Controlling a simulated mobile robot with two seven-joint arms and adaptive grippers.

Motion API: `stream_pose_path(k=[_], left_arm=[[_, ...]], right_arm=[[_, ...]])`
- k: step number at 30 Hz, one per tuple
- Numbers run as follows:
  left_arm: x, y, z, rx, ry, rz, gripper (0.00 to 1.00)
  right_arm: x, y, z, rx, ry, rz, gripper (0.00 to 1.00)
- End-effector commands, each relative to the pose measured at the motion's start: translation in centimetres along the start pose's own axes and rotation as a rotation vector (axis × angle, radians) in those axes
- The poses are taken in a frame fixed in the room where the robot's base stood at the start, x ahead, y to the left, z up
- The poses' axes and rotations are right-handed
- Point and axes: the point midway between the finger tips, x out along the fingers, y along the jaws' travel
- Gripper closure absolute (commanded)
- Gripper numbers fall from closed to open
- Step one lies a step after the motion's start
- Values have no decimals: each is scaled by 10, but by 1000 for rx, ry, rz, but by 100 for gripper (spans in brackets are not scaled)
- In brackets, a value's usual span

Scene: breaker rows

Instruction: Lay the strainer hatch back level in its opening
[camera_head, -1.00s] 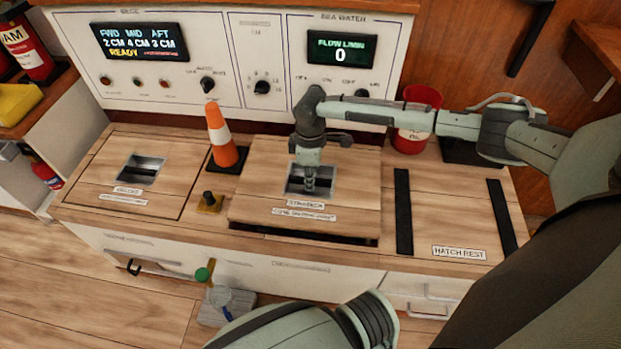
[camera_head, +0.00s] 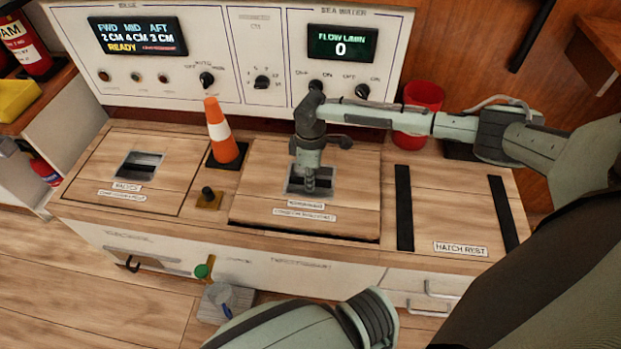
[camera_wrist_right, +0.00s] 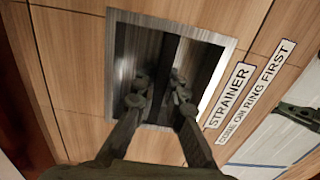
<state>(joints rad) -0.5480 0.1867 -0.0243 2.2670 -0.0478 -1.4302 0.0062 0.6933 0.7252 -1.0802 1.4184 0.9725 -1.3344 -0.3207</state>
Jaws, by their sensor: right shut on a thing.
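The strainer hatch (camera_head: 257,165) is a square wooden panel with a metal-lined recess, lying over its opening in the counter. A thin dark line shows along its front edge, so I cannot tell whether it is fully flush. My right gripper (camera_head: 310,187) reaches down into the recess and is shut on the dark bar across it. The wrist view shows the fingers (camera_wrist_right: 158,95) on either side of that bar (camera_wrist_right: 165,68), with the STRAINER label (camera_wrist_right: 231,95) beside the recess. The inside of the opening is hidden by the hatch. My left gripper is out of view.
An orange and white cone (camera_head: 222,135) stands on a black base left of the hatch, near a black knob (camera_head: 208,195). Another hatch (camera_head: 105,170) lies farther left. The hatch rest (camera_head: 450,210) with two black strips is empty. A red bucket (camera_head: 420,112) stands behind.

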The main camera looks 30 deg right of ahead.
Motion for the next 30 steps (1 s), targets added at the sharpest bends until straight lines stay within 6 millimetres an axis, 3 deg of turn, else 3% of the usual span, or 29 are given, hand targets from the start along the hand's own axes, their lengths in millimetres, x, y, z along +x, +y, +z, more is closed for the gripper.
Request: stream_pose_path(k=[26, 27, 30], left_arm=[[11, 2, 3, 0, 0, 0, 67], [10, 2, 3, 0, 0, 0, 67], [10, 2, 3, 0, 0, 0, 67]], right_arm=[[24, 1, -2, 1, 5, 2, 100], [24, 1, -2, 1, 6, 2, 88], [24, 1, -2, 0, 5, 2, 76]])
